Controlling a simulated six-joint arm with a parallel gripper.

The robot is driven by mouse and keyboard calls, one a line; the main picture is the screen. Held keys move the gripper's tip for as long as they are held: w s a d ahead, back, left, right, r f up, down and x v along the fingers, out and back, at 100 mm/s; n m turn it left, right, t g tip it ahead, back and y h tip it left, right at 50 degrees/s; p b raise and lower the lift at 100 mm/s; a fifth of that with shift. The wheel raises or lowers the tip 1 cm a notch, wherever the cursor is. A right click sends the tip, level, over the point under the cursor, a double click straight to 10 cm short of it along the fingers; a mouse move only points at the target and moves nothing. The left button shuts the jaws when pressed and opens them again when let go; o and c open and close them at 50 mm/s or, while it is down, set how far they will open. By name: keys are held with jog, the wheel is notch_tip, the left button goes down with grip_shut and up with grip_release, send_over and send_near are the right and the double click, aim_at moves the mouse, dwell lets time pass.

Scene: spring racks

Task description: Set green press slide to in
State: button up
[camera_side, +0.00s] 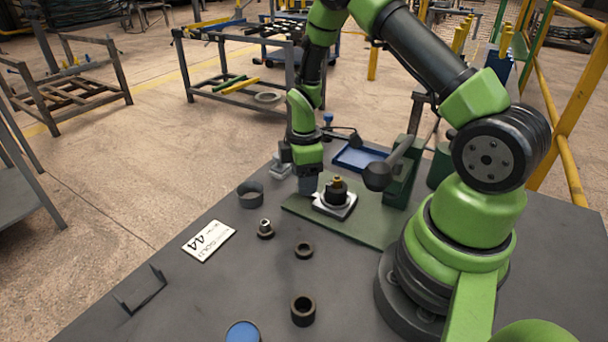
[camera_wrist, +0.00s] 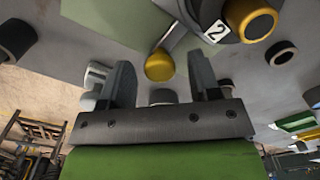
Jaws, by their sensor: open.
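The green press (camera_side: 402,175) stands on the table at the right of its flat green base plate (camera_side: 365,225), with a dark ball-ended lever (camera_side: 378,176). A pale square block (camera_side: 335,204) sits on the plate and carries a black round part (camera_side: 336,192) with a brass top. I cannot tell which part is the slide or its position. My gripper (camera_side: 306,184) points down at the left of the block. In the wrist view its jaws (camera_wrist: 162,75) are apart, with a yellow rounded knob (camera_wrist: 159,66) showing between them. I cannot tell whether they touch it.
A blue tray (camera_side: 358,158) lies behind the plate. A "2" label (camera_wrist: 213,32) shows in the wrist view.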

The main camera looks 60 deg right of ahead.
grip_shut()
jog(key=shift+s, duration=1.85)
grip_release()
notch_tip(320, 180, up, 10)
